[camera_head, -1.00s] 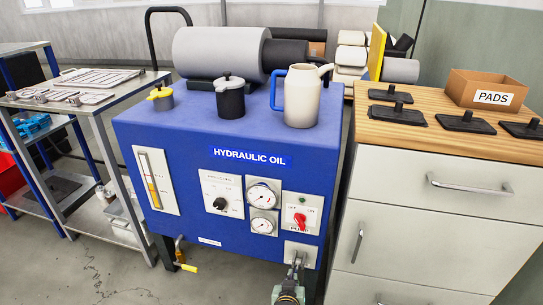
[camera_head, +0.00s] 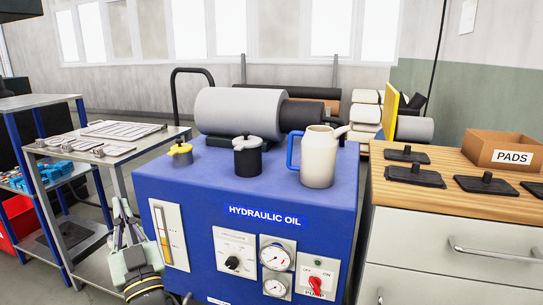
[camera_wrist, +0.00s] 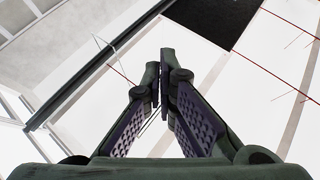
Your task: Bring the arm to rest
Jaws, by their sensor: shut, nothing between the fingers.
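My gripper (camera_head: 121,205) is at the lower left in the head view, pointing up in front of the left side of the blue hydraulic oil unit (camera_head: 340,205). In the wrist view my gripper (camera_wrist: 160,65) has its fingertips together with nothing between them. Its fingers point toward the ceiling, with pale panels and a dark square behind them. It appears apart from the unit and from the metal table to its left.
A metal table (camera_head: 105,150) with flat plates is at left. A wooden-topped cabinet (camera_head: 440,192) with black pads and a PADS box (camera_head: 500,150) is at right.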

